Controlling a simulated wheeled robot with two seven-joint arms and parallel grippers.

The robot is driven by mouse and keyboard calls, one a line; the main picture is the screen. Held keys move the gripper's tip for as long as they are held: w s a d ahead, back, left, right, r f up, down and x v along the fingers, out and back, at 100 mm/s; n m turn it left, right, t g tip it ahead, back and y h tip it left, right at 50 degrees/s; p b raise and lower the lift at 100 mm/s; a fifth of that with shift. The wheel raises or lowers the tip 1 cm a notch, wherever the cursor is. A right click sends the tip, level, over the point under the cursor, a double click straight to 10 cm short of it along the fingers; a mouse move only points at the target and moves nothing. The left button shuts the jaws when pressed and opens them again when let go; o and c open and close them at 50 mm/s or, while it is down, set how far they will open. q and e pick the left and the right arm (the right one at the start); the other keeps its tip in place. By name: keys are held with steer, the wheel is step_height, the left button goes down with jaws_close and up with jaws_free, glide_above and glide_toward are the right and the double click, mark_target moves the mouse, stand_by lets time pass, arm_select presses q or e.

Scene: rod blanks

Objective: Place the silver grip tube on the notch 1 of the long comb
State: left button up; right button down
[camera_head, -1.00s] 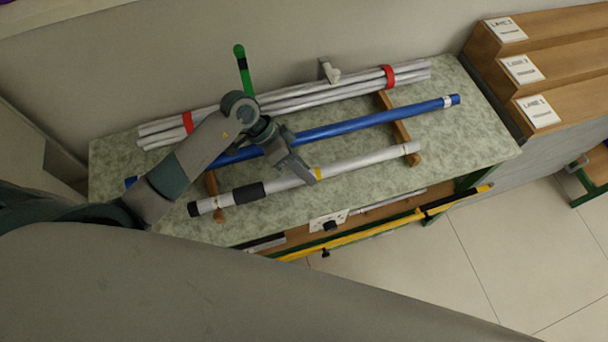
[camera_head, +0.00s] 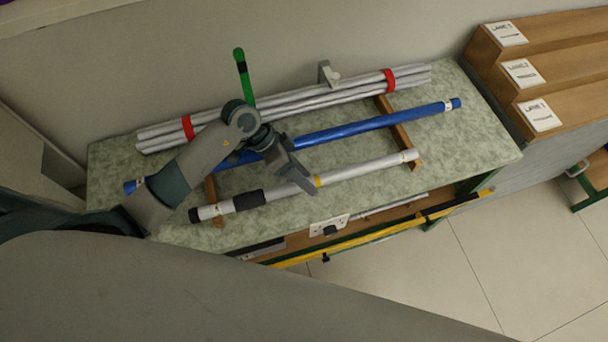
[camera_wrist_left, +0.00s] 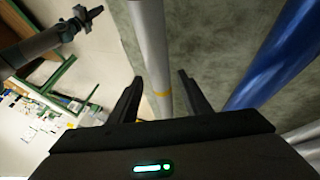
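I cannot tell which part is the long comb.
A blue tube (camera_head: 370,123) lies behind the silver one. A bundle of silver tubes (camera_head: 330,94) with red bands lies at the back. A green-tipped upright post (camera_head: 243,75) stands behind my arm. Wooden steps with lane cards (camera_head: 540,114) are at the right.

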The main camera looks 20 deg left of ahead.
stand_by(0.3)
arm_select(q)
steer(key=shift+r, duration=0.55)
steer(key=b+v, duration=0.2)
steer(key=v, duration=1)
steer(key=shift+f, duration=0.1)
